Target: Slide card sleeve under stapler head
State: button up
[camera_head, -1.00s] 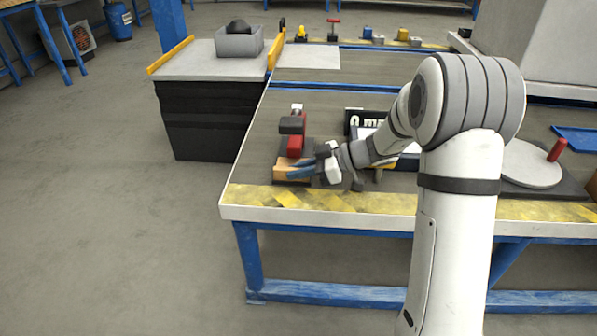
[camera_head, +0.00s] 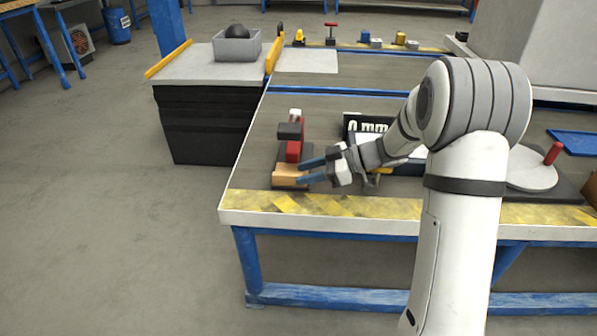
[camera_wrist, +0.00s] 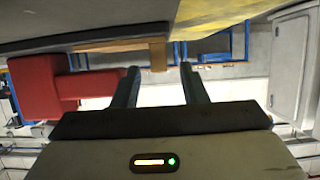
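The red stapler (camera_head: 294,150) with a dark head (camera_head: 290,131) stands upright on a dark base near the left end of the bench. A tan piece, apparently the card sleeve (camera_head: 286,172), lies at the base's front, just before the red part. Whether it reaches under the head cannot be told. My gripper (camera_head: 301,173) is open and empty, its blue fingertips just right of the tan piece. In the wrist view the two fingers (camera_wrist: 158,82) are spread with nothing between them. The red stapler (camera_wrist: 45,88) shows left, and a tan end (camera_wrist: 157,56) shows beyond the fingertips.
A yellow-marked strip (camera_head: 330,204) runs along the bench's front edge. A round grey plate (camera_head: 528,168) with a red handle lies at the right. The bench surface behind the stapler is clear.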

jog(key=p+v, duration=0.1)
jog(key=v, duration=0.4)
jog(key=shift+a, duration=0.1)
jog(key=shift+c, duration=0.2)
